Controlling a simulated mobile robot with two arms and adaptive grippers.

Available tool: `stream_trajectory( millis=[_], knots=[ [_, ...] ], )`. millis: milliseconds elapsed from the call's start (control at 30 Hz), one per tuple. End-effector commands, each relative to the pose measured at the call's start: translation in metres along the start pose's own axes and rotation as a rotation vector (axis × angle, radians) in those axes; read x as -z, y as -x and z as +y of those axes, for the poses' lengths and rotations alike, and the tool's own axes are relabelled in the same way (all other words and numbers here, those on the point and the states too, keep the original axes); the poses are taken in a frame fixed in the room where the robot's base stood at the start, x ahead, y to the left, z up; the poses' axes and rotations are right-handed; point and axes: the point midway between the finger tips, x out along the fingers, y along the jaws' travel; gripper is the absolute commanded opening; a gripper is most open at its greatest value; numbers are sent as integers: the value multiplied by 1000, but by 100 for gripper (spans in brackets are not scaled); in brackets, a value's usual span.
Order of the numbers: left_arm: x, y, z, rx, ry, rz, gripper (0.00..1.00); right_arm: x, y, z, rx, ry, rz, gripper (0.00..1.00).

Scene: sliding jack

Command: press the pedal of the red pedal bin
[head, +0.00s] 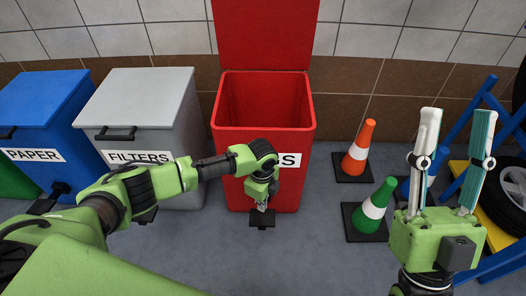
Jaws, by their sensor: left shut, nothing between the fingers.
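The red pedal bin (225,150) stands against the wall in the middle of the head view. Its lid (265,35) is up and its mouth is open. Its black pedal (262,222) sticks out at the foot of its front. My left gripper (263,207) points down at the pedal, shut and empty, its tip at or just above it; I cannot tell if they touch. My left wrist hides part of the bin's label. My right gripper (452,165) is raised at the right, open and empty, with its two fingers apart.
A grey bin (150,95) marked FILTERS and a blue bin (40,110) marked PAPER stand left, lids closed. An orange cone (358,152) and a green cone (374,207) stand right of the red bin. A blue rack (478,105) with tyres is at far right.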

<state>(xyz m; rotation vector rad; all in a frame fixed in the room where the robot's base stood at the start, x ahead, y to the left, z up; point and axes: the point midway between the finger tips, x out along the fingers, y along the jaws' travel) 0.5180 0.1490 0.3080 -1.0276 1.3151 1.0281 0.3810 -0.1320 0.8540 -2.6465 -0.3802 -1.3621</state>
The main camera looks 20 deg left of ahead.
Motion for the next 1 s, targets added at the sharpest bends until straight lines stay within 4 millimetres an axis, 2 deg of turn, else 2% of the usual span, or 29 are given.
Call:
stream_trajectory(
  millis=[467,800,1000],
  knots=[
    [0,10,0,0,0,0,0,-48,2,5,-8,13,-229,40],
    [0,16,0,0,0,0,0,-80,12,9,-14,20,-392,40],
    [0,17,0,0,0,0,0,-93,18,11,-17,23,-457,40]
  ],
)
